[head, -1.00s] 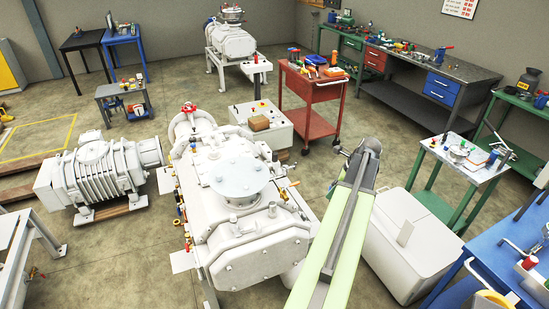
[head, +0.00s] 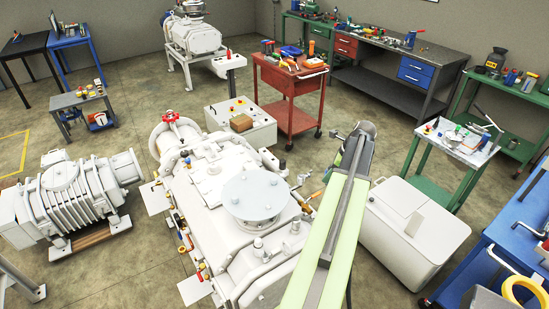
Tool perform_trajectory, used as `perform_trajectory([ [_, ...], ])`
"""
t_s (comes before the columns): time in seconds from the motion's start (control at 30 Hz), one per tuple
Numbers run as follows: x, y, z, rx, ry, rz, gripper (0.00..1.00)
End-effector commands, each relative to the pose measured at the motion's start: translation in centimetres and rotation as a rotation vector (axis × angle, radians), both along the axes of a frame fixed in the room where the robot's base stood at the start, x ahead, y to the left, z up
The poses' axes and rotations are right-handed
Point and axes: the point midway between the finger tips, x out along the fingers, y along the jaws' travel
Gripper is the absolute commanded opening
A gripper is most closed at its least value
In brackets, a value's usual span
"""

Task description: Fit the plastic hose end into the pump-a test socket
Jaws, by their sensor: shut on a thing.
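My arm reaches away from the bottom centre, and my gripper (head: 361,131) is at its far end, right of the large white pump. The fingertips are hidden by the arm, and I cannot make out what they hold. A small brass-coloured part (head: 326,174) shows just left of the arm; I cannot tell what it belongs to. The large white pump (head: 212,186) stands at the centre, with a round flange (head: 254,196) on top and small brass, red and yellow fittings (head: 180,222) on its left side. I cannot pick out the plastic hose end or the test socket.
A white box (head: 411,234) stands right of my arm, with a green-legged trolley (head: 449,148) behind it. A red trolley (head: 290,92) stands beyond the pump. A ribbed machine (head: 70,200) is at left, a blue bench (head: 513,240) at lower right. Floor shows beyond my gripper.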

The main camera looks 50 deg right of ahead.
Motion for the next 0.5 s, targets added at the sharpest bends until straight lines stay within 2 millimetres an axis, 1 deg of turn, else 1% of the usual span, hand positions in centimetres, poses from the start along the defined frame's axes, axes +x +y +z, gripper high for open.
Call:
perform_trajectory([
  [0.03,0.7,-1.2,1.8,-0.002,0.001,-0.022,0.00],
  [0.1,1.9,-3.1,4.0,-0.002,0.004,-0.074,0.00],
  [0.2,4.2,-6.0,6.9,-0.003,0.005,-0.161,0.00],
  [0.3,6.1,-8.3,9.1,-0.002,0.002,-0.240,0.00],
  [0.4,7.3,-9.6,9.9,-0.001,-0.001,-0.290,0.00],
  [0.5,7.5,-9.8,9.8,0.000,-0.002,-0.308,0.00],
])
